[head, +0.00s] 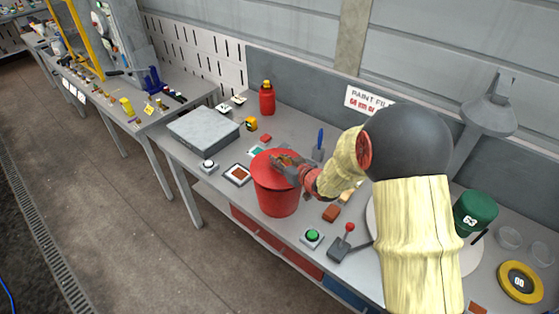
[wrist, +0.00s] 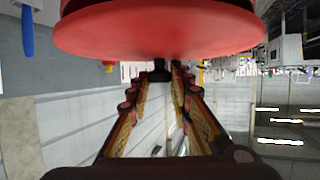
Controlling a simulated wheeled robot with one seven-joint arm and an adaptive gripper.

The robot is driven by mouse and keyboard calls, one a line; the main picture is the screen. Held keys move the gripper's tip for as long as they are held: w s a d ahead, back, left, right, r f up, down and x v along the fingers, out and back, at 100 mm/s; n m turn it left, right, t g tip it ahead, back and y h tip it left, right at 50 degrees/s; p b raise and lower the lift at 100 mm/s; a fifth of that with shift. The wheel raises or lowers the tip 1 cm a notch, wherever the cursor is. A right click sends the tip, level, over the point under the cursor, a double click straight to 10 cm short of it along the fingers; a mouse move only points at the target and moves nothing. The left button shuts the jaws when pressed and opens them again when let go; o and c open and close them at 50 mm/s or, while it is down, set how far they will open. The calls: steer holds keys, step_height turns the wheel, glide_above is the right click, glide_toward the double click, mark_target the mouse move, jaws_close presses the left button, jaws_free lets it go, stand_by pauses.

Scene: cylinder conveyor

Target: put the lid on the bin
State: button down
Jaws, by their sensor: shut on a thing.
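The red bin (head: 276,199) stands upright on the workbench, near the middle of the head view. The round red lid (head: 266,163) is at the bin's mouth, and it also fills the top of the wrist view (wrist: 160,35). My gripper (head: 288,164) reaches in from the right over the lid. In the wrist view, the fingers (wrist: 160,76) close around the lid's dark knob. My gripper hides part of the lid and rim, so I cannot tell whether the lid sits fully on the rim.
A grey box (head: 203,130), a red bottle (head: 267,98) and a yellow tape measure (head: 251,124) are behind the bin. A green button (head: 312,236) and a red-knobbed lever (head: 348,230) are at the front. A green canister (head: 475,213) stands right. A blue-handled tool (head: 320,140) is behind my gripper.

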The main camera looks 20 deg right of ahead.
steer(key=shift+f+b, duration=0.6)
steer(key=shift+f, duration=0.2)
steer(key=c, duration=1.5)
jaws_free()
steer(key=shift+c, duration=0.2)
steer(key=v, duration=1.2)
